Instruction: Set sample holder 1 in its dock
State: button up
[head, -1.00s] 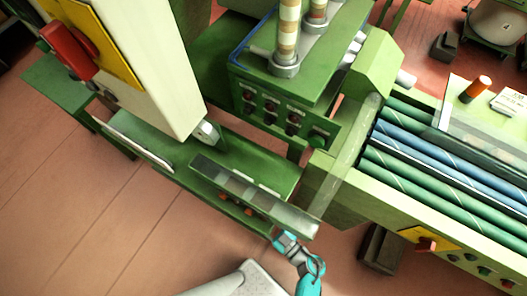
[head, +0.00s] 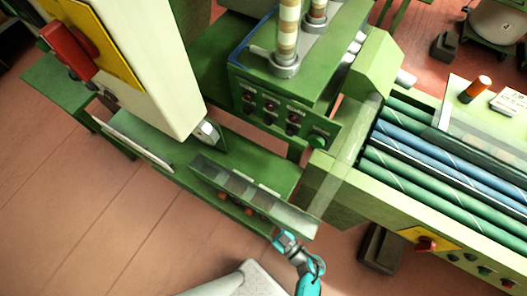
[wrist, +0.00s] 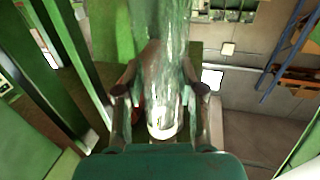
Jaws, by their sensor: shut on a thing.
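In the wrist view my gripper (wrist: 165,92) has its two fingers shut on a clear, glassy, tube-like piece (wrist: 168,65) with a pale round end. No label shows, so I cannot tell whether it is sample holder 1. In the head view my gripper (head: 287,239) is at the right end of the grey trough on the green bench, its fingertips mostly hidden. A clear strip (head: 350,150) slants up and right from there, likely the same piece. I cannot make out the dock.
The grey trough (head: 240,188) lies along the green bench (head: 165,150). A pale machine column (head: 140,75) stands behind it. A green control box (head: 290,100) is close by. A roller conveyor (head: 440,175) is at the right. The floor at lower left is clear.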

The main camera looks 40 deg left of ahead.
jog(key=shift+f, duration=0.6)
dwell(0.3)
jog(key=o, duration=1.2)
jog(key=shift+o, duration=0.2)
jog(key=shift+d, duration=0.1)
jog(key=d, duration=1.1)
jog(key=shift+s+d, duration=0.15)
jog(key=shift+d, duration=0.25)
